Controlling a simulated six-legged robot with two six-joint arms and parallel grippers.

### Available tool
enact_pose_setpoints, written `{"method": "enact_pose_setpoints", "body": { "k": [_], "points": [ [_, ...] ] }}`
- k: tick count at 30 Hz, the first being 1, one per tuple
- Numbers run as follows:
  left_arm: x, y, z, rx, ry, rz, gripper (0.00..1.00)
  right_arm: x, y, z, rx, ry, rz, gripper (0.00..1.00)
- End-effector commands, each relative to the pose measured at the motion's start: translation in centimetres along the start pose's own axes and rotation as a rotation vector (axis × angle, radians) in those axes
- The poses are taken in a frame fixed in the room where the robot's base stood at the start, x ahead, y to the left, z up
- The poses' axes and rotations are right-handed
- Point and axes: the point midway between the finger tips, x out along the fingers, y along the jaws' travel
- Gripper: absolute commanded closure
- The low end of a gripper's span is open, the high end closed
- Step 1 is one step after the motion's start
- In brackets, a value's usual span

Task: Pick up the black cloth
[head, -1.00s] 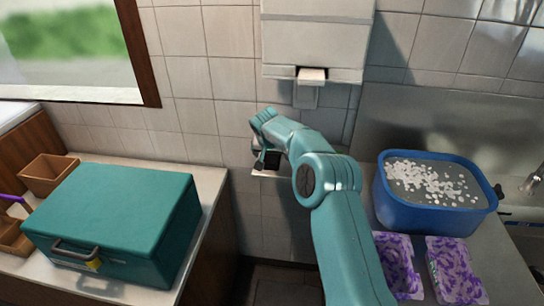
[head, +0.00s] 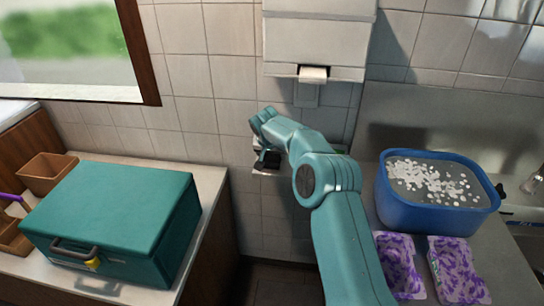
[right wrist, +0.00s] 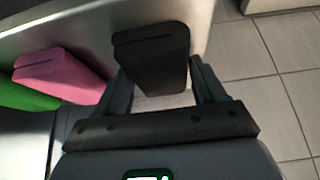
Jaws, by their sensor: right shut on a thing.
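The black cloth (right wrist: 150,62) is a folded, block-like bundle in the right wrist view. My right gripper (right wrist: 163,78) has a finger on each side of it and is shut on it. The cloth lies at or just over the edge of a pale shelf; I cannot tell whether it still touches it. In the head view my right gripper (head: 264,152) is in front of the tiled wall, with a dark patch at its fingers. My left gripper is not in view.
A pink cloth (right wrist: 62,76) and a green cloth (right wrist: 24,98) lie beside the black one. A teal case (head: 120,215) stands on the left counter. A blue tub (head: 430,212) and purple-patterned packs (head: 458,270) are at the right. Tiled floor (right wrist: 290,60) is open.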

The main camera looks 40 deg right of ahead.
Motion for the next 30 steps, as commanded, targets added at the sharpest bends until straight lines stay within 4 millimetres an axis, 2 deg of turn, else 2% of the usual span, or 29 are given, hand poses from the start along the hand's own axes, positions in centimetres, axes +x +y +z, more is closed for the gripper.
{"method": "enact_pose_setpoints", "body": {
  "k": [6,8,15,19,24,30],
  "points": [
    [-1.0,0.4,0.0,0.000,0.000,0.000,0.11,-0.8,0.0,-0.5,0.000,0.001,0.000,0.60],
    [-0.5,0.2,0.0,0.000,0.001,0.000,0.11,-1.3,0.0,-0.8,0.002,0.004,-0.001,0.60],
    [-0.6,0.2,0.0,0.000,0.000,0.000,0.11,-6.2,-0.1,-3.6,0.003,0.004,-0.002,0.60],
    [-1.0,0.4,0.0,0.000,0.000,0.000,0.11,-8.1,-0.1,-4.7,0.000,0.002,-0.001,0.60],
    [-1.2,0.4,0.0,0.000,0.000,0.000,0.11,-9.1,-0.1,-5.2,0.000,0.000,-0.001,0.60],
    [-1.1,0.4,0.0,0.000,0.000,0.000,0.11,-9.1,0.0,-5.2,-0.001,0.000,-0.001,0.60]
  ]
}}
